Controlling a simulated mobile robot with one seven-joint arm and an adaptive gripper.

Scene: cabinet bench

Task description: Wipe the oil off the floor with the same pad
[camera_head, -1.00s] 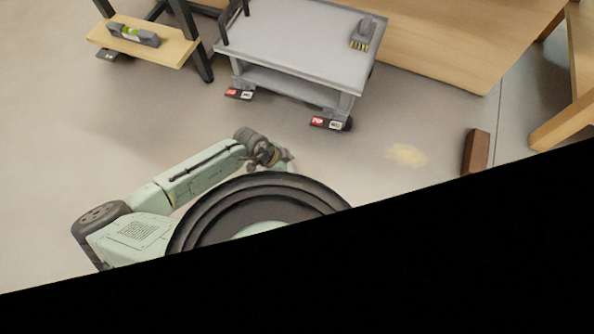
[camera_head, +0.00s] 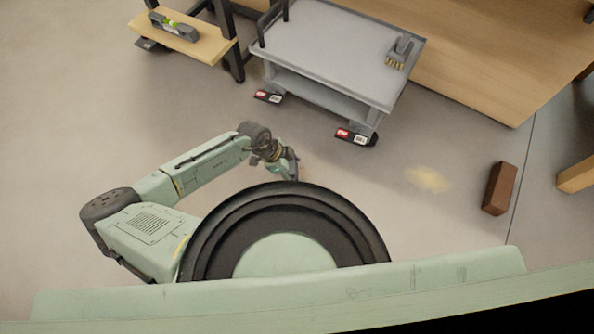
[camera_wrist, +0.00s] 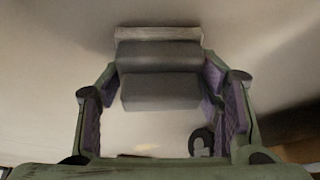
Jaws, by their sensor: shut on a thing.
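A pale yellow oil patch (camera_head: 428,180) lies on the floor right of my base in the head view. My gripper (camera_head: 292,170) is low over the floor at the far side of my round base, left of the patch and well apart from it. In the wrist view a grey block-shaped pad (camera_wrist: 160,58) with a lighter far edge sits between the fingers of my gripper (camera_wrist: 160,88), which is shut on it. The pad is mostly hidden in the head view. I cannot tell whether it touches the floor.
A grey cart (camera_head: 335,55) with a brush (camera_head: 399,52) on top stands behind the patch. A brown brick-like block (camera_head: 500,188) lies right of it. A wooden shelf (camera_head: 185,40) with a level is at upper left. Bare floor separates my gripper from the patch.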

